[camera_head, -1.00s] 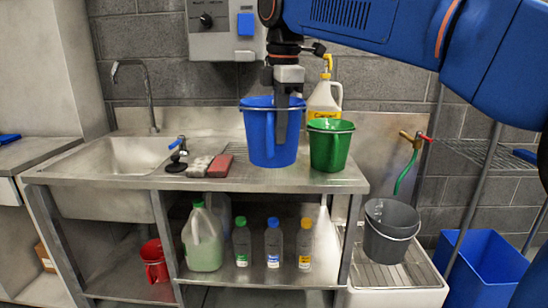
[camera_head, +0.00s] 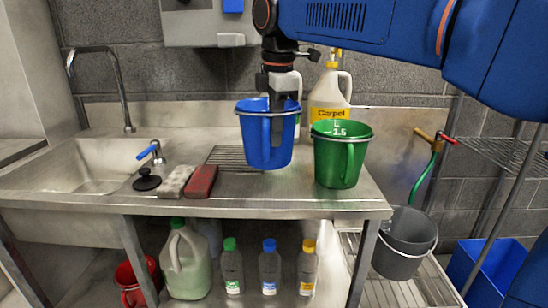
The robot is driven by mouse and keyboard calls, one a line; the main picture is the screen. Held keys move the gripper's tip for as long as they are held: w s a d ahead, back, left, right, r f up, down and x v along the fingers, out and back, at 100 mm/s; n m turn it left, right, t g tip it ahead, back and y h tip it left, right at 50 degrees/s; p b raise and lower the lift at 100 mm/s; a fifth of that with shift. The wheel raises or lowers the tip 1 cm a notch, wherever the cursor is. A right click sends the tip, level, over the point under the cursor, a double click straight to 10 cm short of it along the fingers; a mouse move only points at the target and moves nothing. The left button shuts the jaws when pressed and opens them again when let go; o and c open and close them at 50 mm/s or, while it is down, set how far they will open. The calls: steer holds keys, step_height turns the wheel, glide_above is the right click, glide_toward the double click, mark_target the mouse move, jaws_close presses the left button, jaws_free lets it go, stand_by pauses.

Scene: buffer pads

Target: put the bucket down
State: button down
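The blue bucket (camera_head: 253,140) is upright in front of my body camera, over the steel counter (camera_head: 225,207). My gripper (camera_head: 277,122) points down at its near right side, with its fingers over the rim and shut on the bucket. The fingers hide part of the rim and the handle area. I cannot tell from this view whether the bucket's bottom touches the counter or hangs just above it.
A green bucket (camera_head: 340,158) stands close right of the blue one, with a white Carpet jug (camera_head: 328,98) behind. A red sponge block (camera_head: 201,181), a black plug (camera_head: 147,180) and the sink (camera_head: 85,168) are left. Clear counter lies in front. A grey bucket (camera_head: 404,243) is lower right.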

steer(key=shift+f, duration=3.05)
steer(key=c, duration=2)
jaws_free()
step_height(320, 180, up, 13)
steer(key=s, duration=0.1)
steer(key=s+d+f+m+t, duration=0.1)
steer(key=s+d+f+m, duration=0.7)
steer(key=d+f, duration=0.3)
steer(key=s+d+f+m+t, duration=0.2)
steer(key=s+d+f+m, duration=0.5)
steer(key=d+f, duration=0.45)
steer(key=s+d+f+m, duration=0.5)
steer(key=s+f+m, duration=0.1)
steer(key=f, duration=0.4)
steer(key=shift+s+d+t, duration=0.3)
steer(key=shift+s+d, duration=0.05)
steer(key=shift+s, duration=0.55)
